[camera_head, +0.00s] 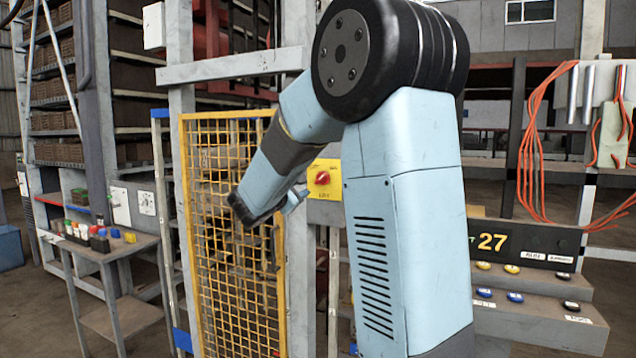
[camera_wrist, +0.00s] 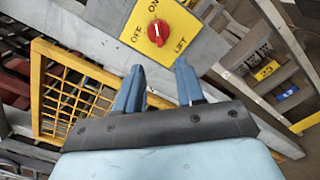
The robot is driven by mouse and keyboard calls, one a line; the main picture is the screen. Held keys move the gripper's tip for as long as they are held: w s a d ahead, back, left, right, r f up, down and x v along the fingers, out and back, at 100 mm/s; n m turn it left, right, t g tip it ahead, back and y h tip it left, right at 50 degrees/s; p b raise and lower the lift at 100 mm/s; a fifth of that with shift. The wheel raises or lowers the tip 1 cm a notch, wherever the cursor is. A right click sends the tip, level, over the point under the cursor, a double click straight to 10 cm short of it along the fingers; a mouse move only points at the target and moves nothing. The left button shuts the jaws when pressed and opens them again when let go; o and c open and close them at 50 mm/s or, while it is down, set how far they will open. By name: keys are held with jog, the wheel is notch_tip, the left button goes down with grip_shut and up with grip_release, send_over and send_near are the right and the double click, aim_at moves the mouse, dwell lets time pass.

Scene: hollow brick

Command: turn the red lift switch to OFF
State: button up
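The red lift switch (camera_head: 322,178) is a round knob on a yellow plate (camera_head: 329,194) fixed to a grey post. In the wrist view the red knob (camera_wrist: 158,32) carries a short white mark, and the plate reads ON, OFF and LIFT. In the head view my gripper (camera_head: 297,196) is just left of and slightly below the plate, partly hidden by my arm.
A yellow mesh gate (camera_head: 215,190) stands left of the switch, close behind my arm. A table (camera_head: 105,245) with small coloured items is at far left. A console (camera_head: 530,290) with several buttons and orange cables (camera_head: 530,150) are at right.

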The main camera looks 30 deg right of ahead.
aim_at(319, 180)
jog(key=x, duration=1.4)
jog(key=shift+w+a, duration=0.1)
jog(key=shift+a, duration=0.05)
jog(key=shift+c, duration=0.4)
grip_shut()
